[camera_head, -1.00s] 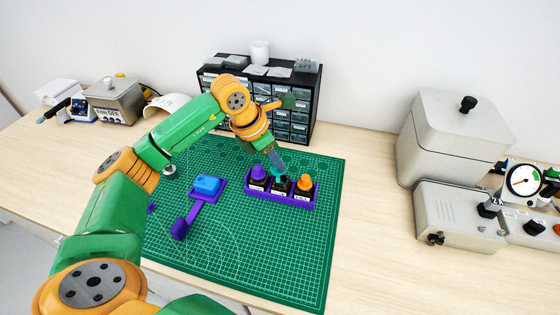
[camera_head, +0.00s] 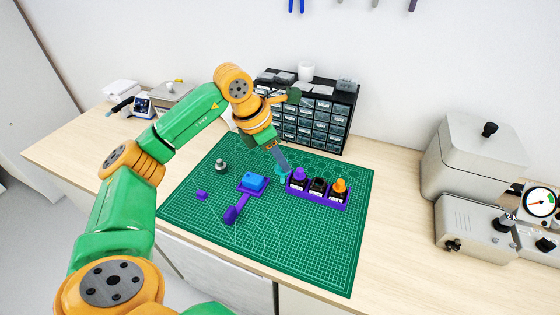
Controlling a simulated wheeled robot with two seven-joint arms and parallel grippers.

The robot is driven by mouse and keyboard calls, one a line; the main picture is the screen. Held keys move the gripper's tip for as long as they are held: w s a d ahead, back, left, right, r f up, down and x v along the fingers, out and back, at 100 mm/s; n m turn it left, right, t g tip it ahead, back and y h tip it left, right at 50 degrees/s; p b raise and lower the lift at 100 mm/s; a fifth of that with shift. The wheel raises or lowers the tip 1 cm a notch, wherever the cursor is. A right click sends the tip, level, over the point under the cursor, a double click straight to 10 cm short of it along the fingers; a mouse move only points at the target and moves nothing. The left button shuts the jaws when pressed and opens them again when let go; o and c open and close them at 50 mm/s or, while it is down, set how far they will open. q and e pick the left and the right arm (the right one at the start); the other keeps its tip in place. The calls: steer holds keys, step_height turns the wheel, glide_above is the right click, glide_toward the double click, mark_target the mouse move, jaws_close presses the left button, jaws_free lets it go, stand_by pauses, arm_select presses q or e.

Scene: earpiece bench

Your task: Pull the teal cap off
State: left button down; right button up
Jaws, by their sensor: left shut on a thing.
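A purple rack (camera_head: 318,201) on the green mat holds three small dark bottles with white labels. The left bottle has a purple cap (camera_head: 299,174) and the right one an orange cap (camera_head: 340,186). The middle bottle (camera_head: 318,184) shows a dark top with no teal cap on it. My left gripper (camera_head: 282,169) is shut on the teal cap (camera_head: 283,173), which shows only as a small patch at the fingertips. It is apart from the middle bottle, behind and left of the rack in the picture. My right gripper is out of view.
A drawer cabinet (camera_head: 320,118) stands behind. Grey machines (camera_head: 478,160) stand at the right.

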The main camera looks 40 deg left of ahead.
arm_select(q)
steer(key=shift+w+r, duration=0.25)
steer(key=shift+w, duration=0.05)
steer(key=shift+r, duration=0.2)
steer(key=shift+v, duration=0.85)
steer(key=shift+w+d+r, duration=0.1)
steer(key=shift+d+r, duration=0.05)
steer(key=shift+r, duration=1.5)
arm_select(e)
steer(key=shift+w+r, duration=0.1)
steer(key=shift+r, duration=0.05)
arm_select(q)
step_height(320, 180, up, 4)
